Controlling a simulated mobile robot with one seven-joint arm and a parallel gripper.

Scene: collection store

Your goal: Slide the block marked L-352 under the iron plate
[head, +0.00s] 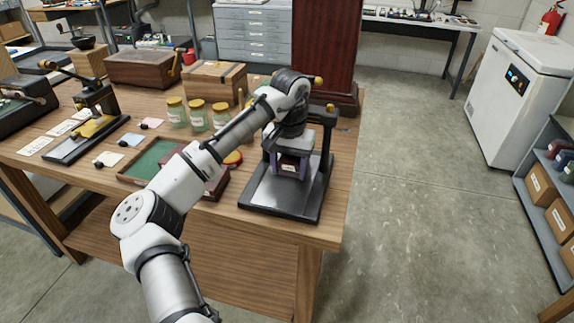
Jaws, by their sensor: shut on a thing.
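A small dark block with a pale label (288,168) is held low over the bed of a black press; the label is too small to read. My gripper (289,172) points down with its fingers on either side of the block, shut on it. The press has a grey bed plate (268,197) and a dark upright frame (327,166) on its right side. My wrist and arm cover much of its upper part, so I cannot clearly make out an iron plate above the block. Whether the block touches the bed, I cannot tell.
The press stands near the right front corner of the wooden table (225,208). A green-lined tray (152,158) lies to its left, partly behind my arm. Glass jars (198,115) and a wooden box (214,82) stand behind. A tall dark red cabinet (327,48) rises behind the press.

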